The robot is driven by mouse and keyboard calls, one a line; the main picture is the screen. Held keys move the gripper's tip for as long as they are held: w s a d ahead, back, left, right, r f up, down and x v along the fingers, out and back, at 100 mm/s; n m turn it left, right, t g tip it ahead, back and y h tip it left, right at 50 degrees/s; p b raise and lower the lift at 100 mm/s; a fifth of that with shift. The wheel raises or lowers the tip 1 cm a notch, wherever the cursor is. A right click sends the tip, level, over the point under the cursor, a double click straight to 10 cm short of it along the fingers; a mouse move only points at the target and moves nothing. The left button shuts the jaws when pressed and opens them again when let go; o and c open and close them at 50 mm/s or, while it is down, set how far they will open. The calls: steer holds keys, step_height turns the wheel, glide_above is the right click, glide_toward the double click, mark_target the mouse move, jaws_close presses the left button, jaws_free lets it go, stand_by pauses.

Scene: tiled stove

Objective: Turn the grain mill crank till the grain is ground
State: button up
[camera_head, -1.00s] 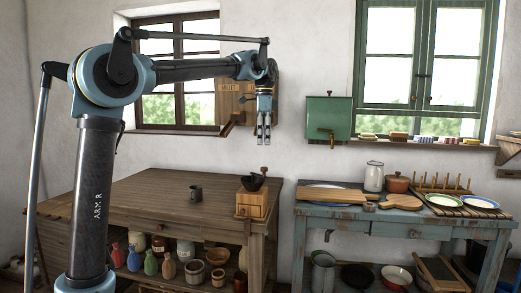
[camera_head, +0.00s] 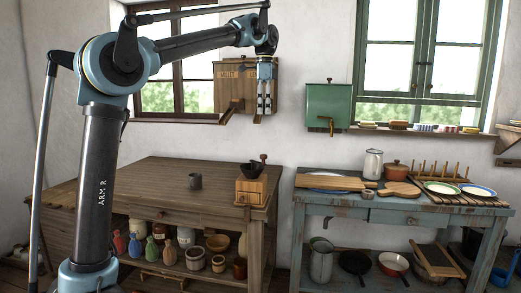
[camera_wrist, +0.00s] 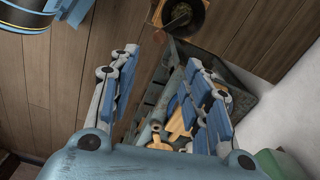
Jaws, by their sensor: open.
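The grain mill (camera_head: 251,191) is a small wooden box with a dark bowl on top, at the right end of the brown table. Its crank (camera_head: 264,158) shows as a small brown knob beside the bowl; the arm of the crank is hard to make out. My gripper (camera_head: 266,118) is open and empty, pointing down, well above the mill and apart from it. In the wrist view the two fingers (camera_wrist: 162,62) are spread, and the mill's dark bowl (camera_wrist: 196,18) shows at the top edge.
The blue table (camera_head: 385,206) holds boards, pots and plates. The brown table (camera_head: 150,180) is mostly clear.

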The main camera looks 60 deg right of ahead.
mark_target(263, 155)
step_height(263, 155, down, 17)
steer(key=shift+f, duration=0.1)
stand_by(0.6)
jaws_close()
